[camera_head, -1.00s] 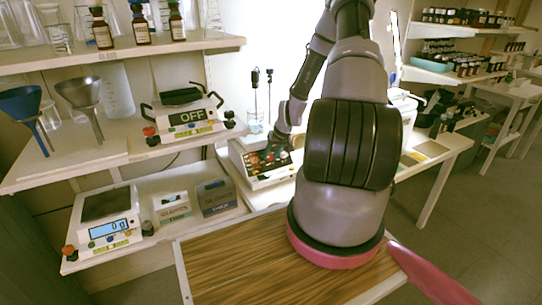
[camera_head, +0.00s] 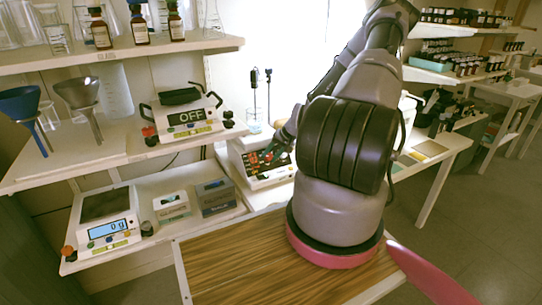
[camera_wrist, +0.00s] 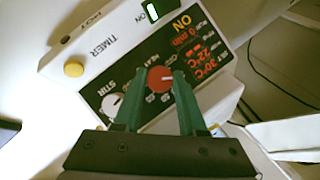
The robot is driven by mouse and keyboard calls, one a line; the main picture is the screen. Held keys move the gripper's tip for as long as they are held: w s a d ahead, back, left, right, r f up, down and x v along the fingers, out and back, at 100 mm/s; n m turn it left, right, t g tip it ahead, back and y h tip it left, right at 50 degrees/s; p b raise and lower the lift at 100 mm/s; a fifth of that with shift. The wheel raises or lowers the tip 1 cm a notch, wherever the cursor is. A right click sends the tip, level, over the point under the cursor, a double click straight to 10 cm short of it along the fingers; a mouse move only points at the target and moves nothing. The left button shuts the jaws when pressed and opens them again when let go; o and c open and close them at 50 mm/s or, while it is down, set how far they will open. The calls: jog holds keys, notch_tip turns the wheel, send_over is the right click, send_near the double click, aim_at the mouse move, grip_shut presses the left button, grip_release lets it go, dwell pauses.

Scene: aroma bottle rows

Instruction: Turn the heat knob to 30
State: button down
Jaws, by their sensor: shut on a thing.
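The white heating and stirring unit (camera_head: 258,181) stands on the bench, left of my arm; its dark panel also fills the middle of the wrist view (camera_wrist: 140,66). The red heat knob (camera_wrist: 160,79) sits on that panel, with a pale pointer mark on its face. My gripper (camera_wrist: 158,84) has its two green fingers on either side of the red knob, shut on it. The lit readout (camera_wrist: 200,58) shows SET 30°C, with 22°C and 0 min beside it, and ON. In the head view, my gripper (camera_head: 278,148) is at the panel, small and partly hidden.
The white stir knob (camera_wrist: 112,104) is close beside my left finger. A yellow button (camera_wrist: 73,69) and TIMER label lie farther left. Shelves at left hold a balance (camera_head: 110,225), another unit reading OFF (camera_head: 187,119), and boxes. A wooden tabletop (camera_head: 235,262) in front is clear.

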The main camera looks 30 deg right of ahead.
jog(key=shift+c, duration=2.3)
grip_release()
jog(key=v, duration=1.1)
jog(key=shift+d+f, duration=0.1)
